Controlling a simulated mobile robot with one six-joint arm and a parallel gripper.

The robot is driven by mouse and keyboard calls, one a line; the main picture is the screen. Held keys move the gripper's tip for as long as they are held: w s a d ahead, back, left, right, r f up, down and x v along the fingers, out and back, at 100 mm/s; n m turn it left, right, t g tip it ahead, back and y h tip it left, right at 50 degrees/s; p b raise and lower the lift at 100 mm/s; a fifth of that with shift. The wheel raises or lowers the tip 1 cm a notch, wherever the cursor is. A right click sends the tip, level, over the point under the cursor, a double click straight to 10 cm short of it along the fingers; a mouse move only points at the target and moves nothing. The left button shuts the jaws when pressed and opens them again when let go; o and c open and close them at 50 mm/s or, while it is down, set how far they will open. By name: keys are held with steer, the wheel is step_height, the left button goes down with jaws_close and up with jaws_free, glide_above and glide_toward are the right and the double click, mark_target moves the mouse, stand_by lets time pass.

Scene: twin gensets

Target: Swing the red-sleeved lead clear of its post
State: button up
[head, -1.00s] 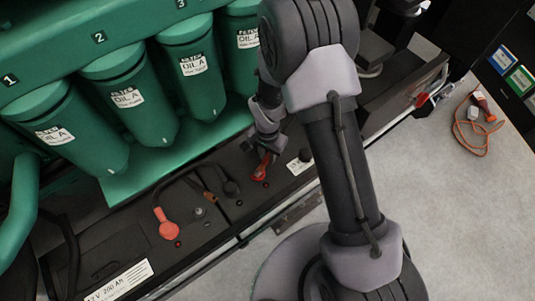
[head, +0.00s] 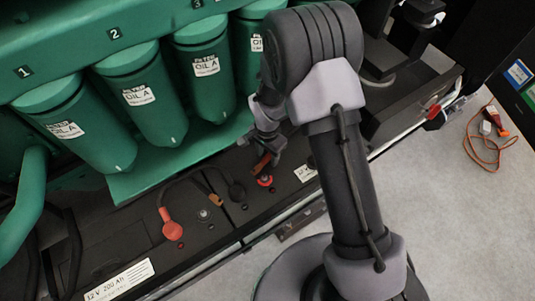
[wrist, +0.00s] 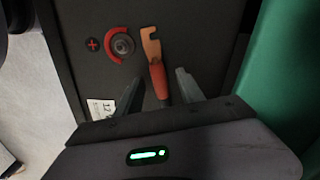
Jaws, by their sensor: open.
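The red-sleeved lead (wrist: 158,80) ends in a flat copper lug (wrist: 151,44) with a notch in its side. In the wrist view the lug lies to the right of the post (wrist: 121,45), with a narrow gap between them. The post has a red collar around part of it and a red plus mark beside it. My gripper (wrist: 160,77) is open, with one finger on each side of the red sleeve. In the head view my gripper (head: 267,150) is over the battery, with the lead (head: 262,163) just above the red-ringed post (head: 265,181).
Another lead with a red cap (head: 172,229) and a grey post (head: 203,214) are on the battery to the left. Green oil filters (head: 140,100) stand close behind. A rail (head: 300,209) runs along the front. Open floor (head: 440,210) lies to the right, with an orange cord (head: 481,153).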

step_height(320, 180, up, 17)
steer(key=p, duration=0.5)
steer(key=shift+r+p, duration=0.2)
steer(key=shift+p, duration=0.2)
steer(key=shift+c, duration=0.3)
